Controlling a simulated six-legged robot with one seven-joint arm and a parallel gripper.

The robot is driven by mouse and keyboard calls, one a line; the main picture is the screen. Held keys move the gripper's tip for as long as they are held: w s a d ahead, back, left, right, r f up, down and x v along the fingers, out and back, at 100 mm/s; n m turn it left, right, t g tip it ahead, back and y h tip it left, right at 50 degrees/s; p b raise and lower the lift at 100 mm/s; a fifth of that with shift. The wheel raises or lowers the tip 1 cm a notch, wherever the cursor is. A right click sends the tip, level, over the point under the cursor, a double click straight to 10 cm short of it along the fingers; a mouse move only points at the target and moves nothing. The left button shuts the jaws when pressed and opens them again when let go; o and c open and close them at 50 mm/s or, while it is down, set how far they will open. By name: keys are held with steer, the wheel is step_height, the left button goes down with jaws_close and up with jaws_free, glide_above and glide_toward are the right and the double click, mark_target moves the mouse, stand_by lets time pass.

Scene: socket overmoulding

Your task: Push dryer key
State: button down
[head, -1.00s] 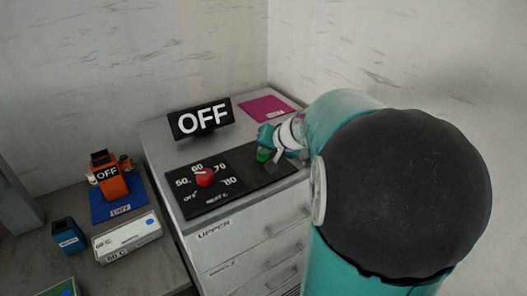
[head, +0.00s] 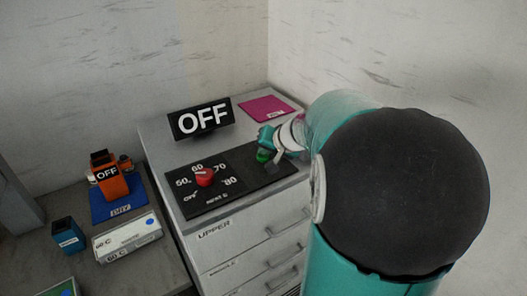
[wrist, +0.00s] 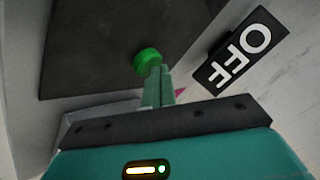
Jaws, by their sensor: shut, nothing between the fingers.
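The dryer key is a round green button (head: 263,155) on the black panel on top of the grey cabinet. It also shows in the wrist view (wrist: 147,61). My gripper (wrist: 158,76) is shut and empty, its fingertips at the near edge of the green button in the wrist view. I cannot tell if they touch it. In the head view my gripper (head: 268,146) is over the panel at the button, partly hiding it. A black display (head: 201,119) reads OFF; it also shows in the wrist view (wrist: 240,53).
A red dial (head: 205,177) marked 50 to 80 sits on the panel's left. A magenta mat (head: 265,108) lies at the back of the cabinet. An orange device (head: 108,184) reading OFF stands on a blue mat at left, near a white box (head: 127,238) and a blue container (head: 67,235).

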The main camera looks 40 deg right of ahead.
mark_target(266, 157)
steer(key=shift+s+f, duration=0.2)
steer(key=shift+f, duration=0.2)
steer(key=shift+w+r, duration=0.1)
steer(key=shift+r, duration=3.15)
